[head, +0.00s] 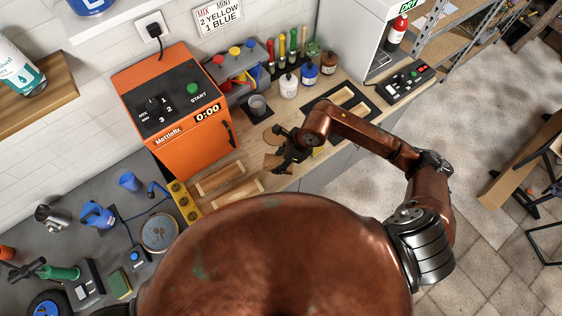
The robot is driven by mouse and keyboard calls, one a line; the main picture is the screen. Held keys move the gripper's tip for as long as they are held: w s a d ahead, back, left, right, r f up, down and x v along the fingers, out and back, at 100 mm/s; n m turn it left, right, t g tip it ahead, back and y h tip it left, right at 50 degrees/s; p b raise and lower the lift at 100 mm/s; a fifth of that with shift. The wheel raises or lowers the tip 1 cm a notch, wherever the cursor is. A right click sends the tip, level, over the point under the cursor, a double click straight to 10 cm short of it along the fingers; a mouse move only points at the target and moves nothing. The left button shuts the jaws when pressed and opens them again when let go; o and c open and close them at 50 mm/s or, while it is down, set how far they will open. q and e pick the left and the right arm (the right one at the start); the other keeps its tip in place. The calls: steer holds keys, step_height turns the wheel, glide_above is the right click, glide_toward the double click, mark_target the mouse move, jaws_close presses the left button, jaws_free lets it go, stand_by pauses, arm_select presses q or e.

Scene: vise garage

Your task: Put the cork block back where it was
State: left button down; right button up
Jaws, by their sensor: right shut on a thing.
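My right gripper (280,157) is over the wooden counter, right of the orange machine. It is shut on a brown, cork-coloured block (274,164), partly hidden by the dark fingers. Whether the block touches the counter I cannot tell. A flat brown round piece (269,134) lies just behind the gripper. My left gripper is not in view.
The orange machine (181,130) stands left of the gripper. Two shallow wooden trays (219,178) lie in front of it. A grey cup (257,105), several bottles and a black-framed tray (350,97) stand behind.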

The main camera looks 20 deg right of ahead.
mark_target(281, 163)
steer(key=shift+w+d+f, duration=0.3)
steer(key=shift+w+f, duration=0.05)
steer(key=shift+f, duration=0.15)
step_height(281, 163, down, 3)
steer(key=shift+w+d+f+p, duration=0.1)
steer(key=shift+w+p, duration=0.05)
steer(key=shift+p, duration=0.45)
steer(key=shift+f, duration=0.2)
steer(key=o, duration=1)
steer(key=shift+o, duration=0.2)
steer(key=shift+r, duration=0.1)
steer(key=b+v, duration=0.2)
steer(key=v, duration=1)
